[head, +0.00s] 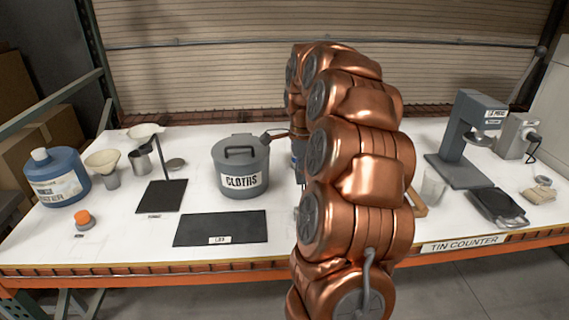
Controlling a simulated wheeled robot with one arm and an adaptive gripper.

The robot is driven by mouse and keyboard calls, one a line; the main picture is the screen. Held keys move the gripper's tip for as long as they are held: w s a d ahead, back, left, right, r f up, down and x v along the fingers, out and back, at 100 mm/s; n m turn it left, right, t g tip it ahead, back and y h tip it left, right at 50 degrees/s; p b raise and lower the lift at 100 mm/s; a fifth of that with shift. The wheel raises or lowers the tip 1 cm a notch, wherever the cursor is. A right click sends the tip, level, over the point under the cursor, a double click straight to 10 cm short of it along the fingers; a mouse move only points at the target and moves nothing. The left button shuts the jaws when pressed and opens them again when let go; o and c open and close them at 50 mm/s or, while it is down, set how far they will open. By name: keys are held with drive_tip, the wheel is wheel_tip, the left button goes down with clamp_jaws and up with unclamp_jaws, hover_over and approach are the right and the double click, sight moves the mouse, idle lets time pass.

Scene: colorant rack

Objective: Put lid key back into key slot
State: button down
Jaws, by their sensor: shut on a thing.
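My copper arm rises through the middle of the head view and bends over the counter. My gripper is not clearly visible, hidden behind the arm's links. I cannot make out the lid key or the key slot; the arm covers the middle of the counter. A narrow dark blue shape (298,150) shows at the arm's left edge, too covered to identify.
The white counter (130,235) holds a grey CLOTHS can (241,167), a black mat (221,230), a black stand (162,194), a blue jug (58,178) and funnels at left. Right are a clear cup (432,188), a grey machine (465,145) and a scale (498,207).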

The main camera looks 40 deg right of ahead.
drive_tip(key=shift+w, duration=0.55)
drive_tip(key=shift+f+b, duration=0.1)
drive_tip(key=shift+b, duration=0.45)
drive_tip(key=b, duration=0.4)
hover_over(296, 209)
drive_tip(key=shift+f, duration=2.8)
drive_tip(key=shift+f+b, duration=1.25)
drive_tip(key=shift+f, duration=0.6)
drive_tip(key=c, duration=1.2)
unclamp_jaws()
